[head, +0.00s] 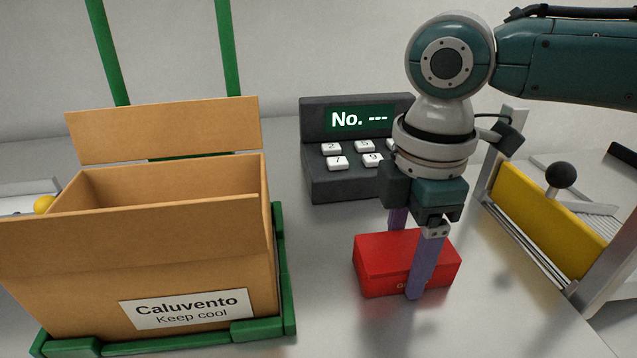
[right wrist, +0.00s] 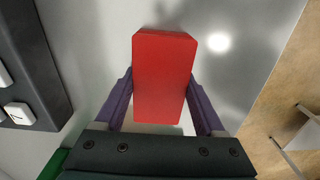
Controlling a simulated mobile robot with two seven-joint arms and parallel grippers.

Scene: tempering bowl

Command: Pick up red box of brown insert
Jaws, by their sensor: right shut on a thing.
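The red box (head: 380,267) lies on the grey table to the right of the cardboard box, with part of some pale lettering on its front face. My right gripper (head: 407,262) points down over it, with one purple finger on the near side and one on the far side. The gripper is shut on the red box. In the right wrist view the red box (right wrist: 164,75) sits between the two purple fingers of my right gripper (right wrist: 164,100). I cannot tell whether the box is lifted off the table. No brown insert can be made out. My left gripper is not in view.
An open cardboard box (head: 190,275) labelled "Caluvento Keep cool" stands in a green frame (head: 284,285) at the left. A dark keypad (head: 335,185) reading "No. ---" stands behind. A yellow panel (head: 545,220) with a black knob is at the right. The front middle table is clear.

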